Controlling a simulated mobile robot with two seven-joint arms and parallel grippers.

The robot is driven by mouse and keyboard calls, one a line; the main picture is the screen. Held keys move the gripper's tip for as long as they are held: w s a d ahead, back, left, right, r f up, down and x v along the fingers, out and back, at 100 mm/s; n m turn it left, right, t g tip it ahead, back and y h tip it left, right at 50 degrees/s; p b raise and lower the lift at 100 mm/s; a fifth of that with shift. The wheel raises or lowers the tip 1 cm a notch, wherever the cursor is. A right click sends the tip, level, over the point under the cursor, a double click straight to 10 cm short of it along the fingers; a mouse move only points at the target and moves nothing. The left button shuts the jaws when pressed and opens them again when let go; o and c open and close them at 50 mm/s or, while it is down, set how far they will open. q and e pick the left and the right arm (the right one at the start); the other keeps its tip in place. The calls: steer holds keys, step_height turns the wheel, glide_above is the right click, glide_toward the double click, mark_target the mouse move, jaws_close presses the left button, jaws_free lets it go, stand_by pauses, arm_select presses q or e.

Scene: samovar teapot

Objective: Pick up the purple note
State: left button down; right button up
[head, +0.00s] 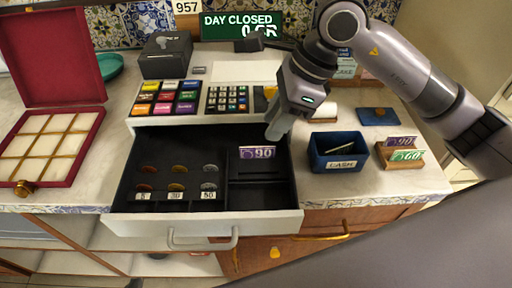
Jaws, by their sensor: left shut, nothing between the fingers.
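A purple note (257,152) marked 90 shows upright in the right part of the open cash drawer (167,222). Another purple note (401,142) marked 90 stands in a wooden holder (385,160) on the right counter, behind a green note (407,156) marked 60. My right gripper (274,134) points down over the drawer's right side, just above and right of the drawer's purple note. Its fingers are seen nearly edge-on, so their opening and any contact with the note are unclear. My left gripper is out of view.
A blue box (338,165) labelled CASH stands between drawer and note holder. The register keys (168,97) are behind the drawer. An open red box (50,146) stands at left. Coins (178,187) lie in the drawer's left part. My grey body fills the lower right.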

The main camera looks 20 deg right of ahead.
mark_target(261, 147)
steer(key=x, duration=0.3)
steer(key=s+p+x, duration=0.1)
steer(key=x, duration=0.1)
steer(key=shift+a+f, duration=0.15)
steer(key=shift+a, duration=0.2)
steer(key=shift+w+a+f, duration=0.1)
steer(key=shift+a+f, duration=0.05)
steer(key=shift+f, duration=0.35)
jaws_close()
